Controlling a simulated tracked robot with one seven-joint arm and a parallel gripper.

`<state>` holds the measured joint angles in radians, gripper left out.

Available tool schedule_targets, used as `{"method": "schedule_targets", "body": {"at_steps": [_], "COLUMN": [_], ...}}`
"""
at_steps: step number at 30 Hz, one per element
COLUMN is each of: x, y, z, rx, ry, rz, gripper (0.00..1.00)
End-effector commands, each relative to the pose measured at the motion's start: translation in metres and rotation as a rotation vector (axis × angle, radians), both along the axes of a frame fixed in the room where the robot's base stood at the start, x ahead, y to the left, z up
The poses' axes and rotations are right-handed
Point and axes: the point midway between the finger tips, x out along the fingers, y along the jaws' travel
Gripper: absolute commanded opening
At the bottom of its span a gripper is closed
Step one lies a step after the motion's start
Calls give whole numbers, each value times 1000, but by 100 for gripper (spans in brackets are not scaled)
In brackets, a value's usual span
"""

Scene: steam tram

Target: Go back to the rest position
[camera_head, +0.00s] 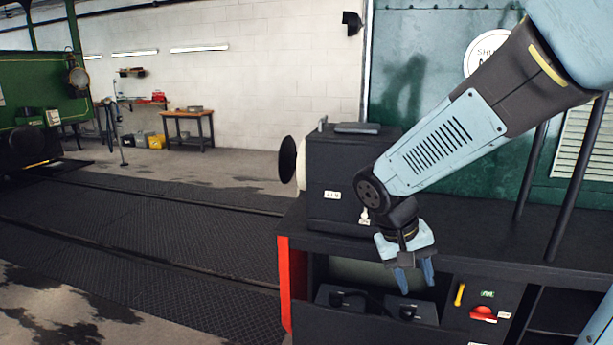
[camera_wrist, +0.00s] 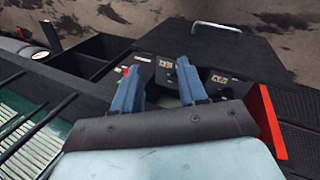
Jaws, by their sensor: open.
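My gripper (camera_head: 414,280) points downward in the head view, at the end of my light blue arm, which reaches in from the upper right. Its two blue fingers are apart, with nothing seen between them. It hangs in front of the open shelf of the black bench (camera_head: 470,235), above two dark boxes (camera_head: 342,298). In the wrist view the gripper (camera_wrist: 158,82) shows its two blue fingers spread, with dark labelled fronts beyond them. I cannot tell whether the fingers touch anything.
A black box (camera_head: 338,165) with a round disc on its side stands on the bench, left of my arm. A red panel (camera_head: 285,285) edges the bench. Dark posts (camera_head: 532,170) rise at right. The dark floor plates (camera_head: 130,235) at left are clear. A wooden table (camera_head: 187,118) stands far back.

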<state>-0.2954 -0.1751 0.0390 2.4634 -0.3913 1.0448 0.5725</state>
Motion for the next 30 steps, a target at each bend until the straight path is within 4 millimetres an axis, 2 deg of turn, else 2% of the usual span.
{"method": "schedule_targets", "body": {"at_steps": [18, 24, 30], "x": [-44, -57, -62], "y": [-27, -30, -30], "z": [99, 121, 128], "rx": [318, 355, 365], "ry": [-373, -479, -515], "rz": [54, 86, 100], "gripper": [42, 42, 42]}}
